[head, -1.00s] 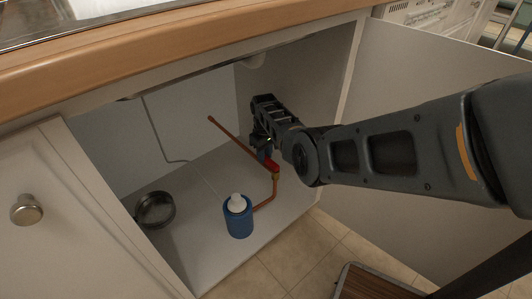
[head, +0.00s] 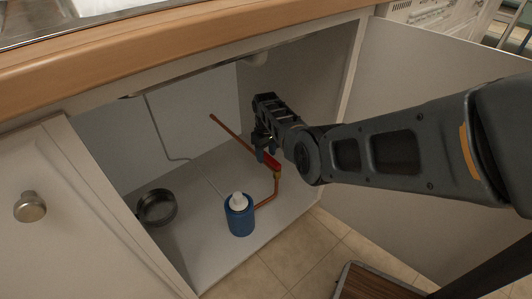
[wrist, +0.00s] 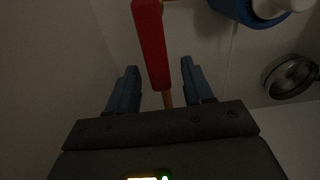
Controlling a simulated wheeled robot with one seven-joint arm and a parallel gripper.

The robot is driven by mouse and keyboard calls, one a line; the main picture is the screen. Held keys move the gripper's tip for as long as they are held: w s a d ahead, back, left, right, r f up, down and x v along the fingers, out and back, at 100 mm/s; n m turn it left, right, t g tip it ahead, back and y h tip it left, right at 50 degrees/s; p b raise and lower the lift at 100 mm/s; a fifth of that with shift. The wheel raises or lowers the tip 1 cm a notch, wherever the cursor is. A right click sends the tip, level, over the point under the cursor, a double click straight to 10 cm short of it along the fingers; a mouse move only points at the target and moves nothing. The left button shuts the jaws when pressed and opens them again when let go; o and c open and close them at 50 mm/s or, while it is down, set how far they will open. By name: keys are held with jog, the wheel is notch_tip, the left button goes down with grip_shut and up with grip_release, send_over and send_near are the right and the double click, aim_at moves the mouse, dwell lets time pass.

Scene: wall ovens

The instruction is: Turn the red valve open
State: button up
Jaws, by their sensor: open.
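The red valve handle (head: 270,160) sits on a copper pipe (head: 228,130) inside the open cabinet. In the wrist view the red handle (wrist: 151,45) is a long bar running from the top edge down toward the space between my fingers. My gripper (head: 262,150) is inside the cabinet at the handle, fingers pointing down. In the wrist view my gripper (wrist: 160,85) is open, with one blue-grey finger on each side of the handle's lower end and gaps visible on both sides. Part of the valve is hidden by the gripper in the head view.
A blue bottle with a white cap (head: 239,216) stands beside the bent pipe. A round metal pan (head: 157,207) lies on the cabinet floor at left. The open cabinet door (head: 420,75) is at right. The wooden counter edge (head: 180,45) runs overhead.

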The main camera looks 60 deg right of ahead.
aim_at(266, 155)
notch_tip(266, 155, up, 8)
jog(key=p, duration=0.4)
jog(key=shift+f, duration=0.1)
dwell(0.5)
